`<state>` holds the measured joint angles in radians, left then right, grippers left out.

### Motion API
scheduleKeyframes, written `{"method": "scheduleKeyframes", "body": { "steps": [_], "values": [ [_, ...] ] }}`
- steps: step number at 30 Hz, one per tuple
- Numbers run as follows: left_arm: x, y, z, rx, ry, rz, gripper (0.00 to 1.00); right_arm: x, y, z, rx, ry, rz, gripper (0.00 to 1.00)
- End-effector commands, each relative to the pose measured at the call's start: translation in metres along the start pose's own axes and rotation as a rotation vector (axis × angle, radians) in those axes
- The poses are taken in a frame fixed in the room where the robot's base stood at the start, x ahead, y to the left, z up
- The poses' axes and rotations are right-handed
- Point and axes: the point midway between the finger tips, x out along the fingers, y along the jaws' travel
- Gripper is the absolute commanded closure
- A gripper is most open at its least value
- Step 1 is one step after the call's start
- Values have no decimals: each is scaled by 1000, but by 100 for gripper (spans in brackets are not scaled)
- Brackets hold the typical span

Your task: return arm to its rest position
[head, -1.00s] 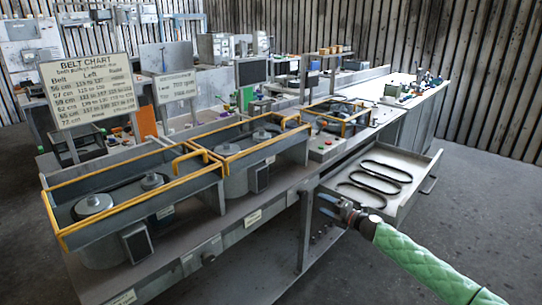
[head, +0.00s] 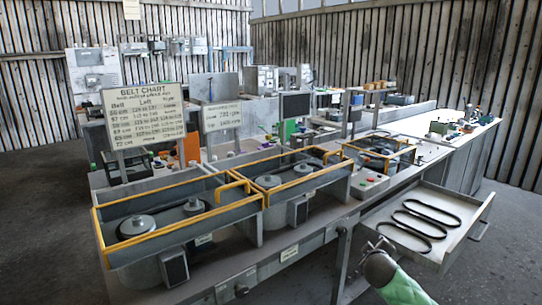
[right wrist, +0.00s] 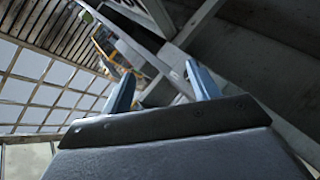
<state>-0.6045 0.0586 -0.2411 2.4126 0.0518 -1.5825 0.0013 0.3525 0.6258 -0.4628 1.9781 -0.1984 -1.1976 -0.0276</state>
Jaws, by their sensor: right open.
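My right arm (head: 402,287), in a green quilted sleeve, comes in at the bottom right of the head view. Its wrist end is in front of the open drawer's near left corner. In the right wrist view my right gripper (right wrist: 162,88) has its two blue-grey fingers spread apart, with nothing between them. Dark beams and a grey panel edge lie beyond the fingers. My left arm and gripper are not in view.
The open drawer (head: 464,240) holds dark belts (head: 428,218). A belt chart (head: 144,117) and a smaller sign (head: 222,117) stand behind. Bare floor (head: 510,265) lies right of the drawer.

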Motion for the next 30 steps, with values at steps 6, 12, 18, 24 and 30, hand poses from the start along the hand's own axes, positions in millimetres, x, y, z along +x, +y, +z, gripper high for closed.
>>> {"method": "scheduleKeyframes", "body": {
  "steps": [6,12,18,24,30],
  "values": [
    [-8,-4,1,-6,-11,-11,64,-96,-92,24,172,-162,-247,40],
    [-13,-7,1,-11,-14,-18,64,-170,-151,46,268,-254,-426,40],
    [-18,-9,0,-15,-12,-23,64,-235,-196,66,356,-301,-565,40],
    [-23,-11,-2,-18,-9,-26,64,-289,-232,88,445,-348,-662,40],
    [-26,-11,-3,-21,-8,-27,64,-336,-270,120,515,-439,-738,40]
  ]
}}
